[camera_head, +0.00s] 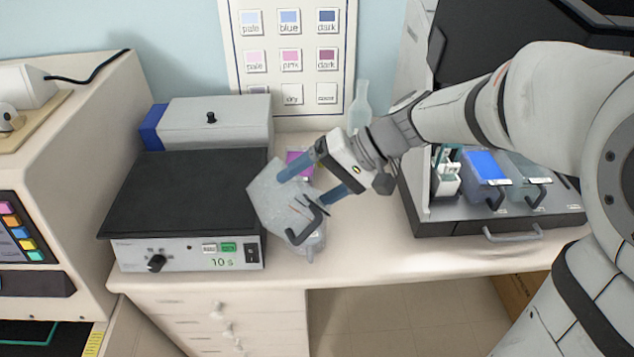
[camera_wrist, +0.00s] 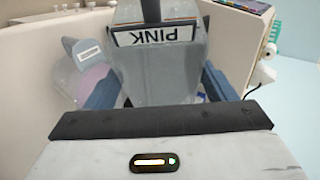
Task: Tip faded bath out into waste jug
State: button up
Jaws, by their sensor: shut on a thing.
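My gripper (camera_head: 303,189) is shut on a clear, grey-looking bath (camera_head: 270,198) with a dark handle. Its label reads PINK in the wrist view, where the bath (camera_wrist: 158,68) fills the middle between my fingers. The bath is held tilted in the air above the counter, by the right edge of the hotplate. A clear jug (camera_head: 312,243) shows partly under and behind it. In the wrist view the jug (camera_wrist: 88,75) is left of the bath, with a white label and a pale pinkish tint inside. I cannot tell whether liquid is flowing.
A black-topped hotplate (camera_head: 185,190) stands left. A magenta-filled vessel (camera_head: 300,162) is partly hidden behind my gripper. A blue bath (camera_head: 487,166), a clear bath (camera_head: 528,169) and a slide rack (camera_head: 446,172) stand in the tray at right. A clear bottle (camera_head: 360,105) stands at the back.

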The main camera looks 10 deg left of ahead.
jog(key=shift+s+a+r+h, duration=0.25)
jog(key=shift+s+r+h, duration=0.05)
jog(key=shift+r, duration=0.05)
jog(key=shift+t, duration=0.3)
jog(key=shift+f, duration=0.1)
jog(key=shift+s+a+r+n+t+h+p, duration=0.15)
jog(key=shift+a+r+n+t+h+p, duration=0.2)
jog(key=shift+h, duration=0.35)
jog(key=shift+s+a+t+h+p, duration=0.15)
jog(key=shift+s+t+h+p, duration=0.2)
jog(key=shift+t+h+p, duration=0.25)
jog(key=shift+w+f+n, duration=0.1)
jog(key=shift+f+n, duration=0.1)
jog(key=shift+n, duration=0.05)
jog(key=shift+h, duration=0.3)
